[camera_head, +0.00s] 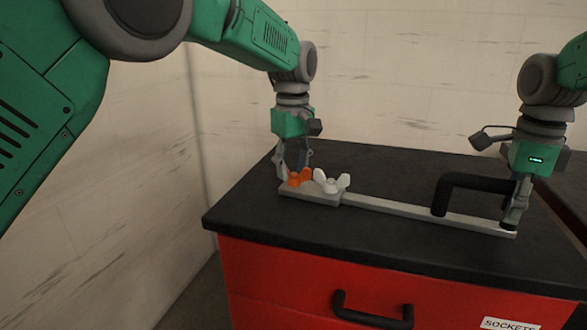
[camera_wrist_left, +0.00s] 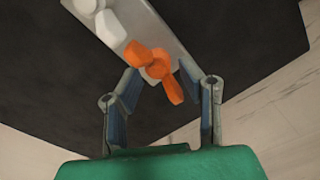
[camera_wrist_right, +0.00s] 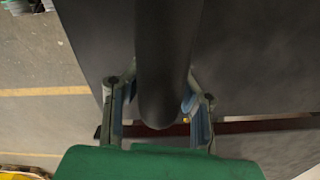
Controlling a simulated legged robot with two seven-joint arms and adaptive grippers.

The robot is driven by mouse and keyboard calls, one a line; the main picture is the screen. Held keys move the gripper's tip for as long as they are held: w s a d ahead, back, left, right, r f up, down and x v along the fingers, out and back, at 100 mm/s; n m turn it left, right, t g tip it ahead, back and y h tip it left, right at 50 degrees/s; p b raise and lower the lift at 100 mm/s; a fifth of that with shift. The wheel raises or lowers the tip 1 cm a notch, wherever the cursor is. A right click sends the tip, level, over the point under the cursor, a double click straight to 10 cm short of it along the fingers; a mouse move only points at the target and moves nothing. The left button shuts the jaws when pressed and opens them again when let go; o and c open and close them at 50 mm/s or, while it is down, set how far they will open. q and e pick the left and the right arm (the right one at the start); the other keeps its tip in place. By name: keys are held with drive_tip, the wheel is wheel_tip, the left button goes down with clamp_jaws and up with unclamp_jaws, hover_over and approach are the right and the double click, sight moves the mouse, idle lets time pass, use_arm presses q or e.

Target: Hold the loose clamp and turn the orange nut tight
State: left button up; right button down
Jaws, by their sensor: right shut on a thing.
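The orange wing nut (camera_head: 299,178) sits at the left end of a grey metal bar (camera_head: 395,208) on the black table top. My left gripper (camera_head: 291,174) points down over this nut. In the left wrist view the fingers are apart, with the orange nut (camera_wrist_left: 158,68) between and just beyond the tips. I cannot tell if they touch it. A black bent handle (camera_head: 475,181) stands at the bar's right end. My right gripper (camera_head: 515,212) is shut on the handle's right leg. The handle also runs between the fingers in the right wrist view (camera_wrist_right: 163,60).
A white wing nut (camera_head: 332,184) sits on the bar just right of the orange one. The bar lies on a red cabinet (camera_head: 280,280) with a black top (camera_head: 300,232) and a drawer pull (camera_head: 372,312). A pale wall stands behind and left. The top's front is clear.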

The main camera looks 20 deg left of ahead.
use_arm(q)
wheel_tip(320, 180, up, 12)
idle(0.4)
drive_tip(key=shift+f, duration=0.15)
use_arm(e)
drive_tip(key=c, duration=1.2)
unclamp_jaws()
